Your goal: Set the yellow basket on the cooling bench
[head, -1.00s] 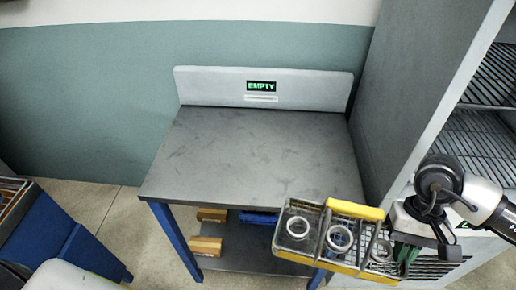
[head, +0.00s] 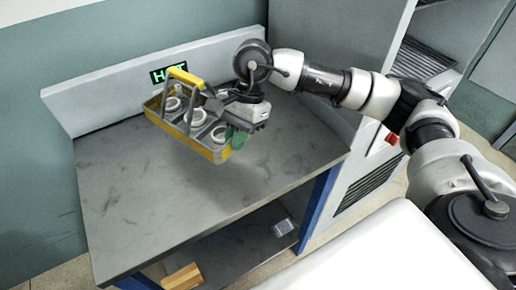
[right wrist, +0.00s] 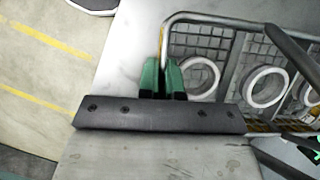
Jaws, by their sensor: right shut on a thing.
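The yellow basket (head: 184,122), a wire basket with a yellow handle and rim, holds several pale rings in its compartments. It is over the back part of the grey cooling bench (head: 150,215), and seems to be a little above the top; its underside is hidden. My right gripper (head: 236,137) is shut on the basket's right end wall. In the right wrist view its green fingertips (right wrist: 164,78) pinch the wire rim, with rings (right wrist: 192,78) beside them. My left gripper is not in view.
A green-lit sign (head: 158,76) on the bench's backboard is partly covered by the basket handle; its letters H and T show. A grey cabinet (head: 330,50) stands close at the bench's right. The front of the bench top is clear. A wooden block (head: 183,277) lies on the lower shelf.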

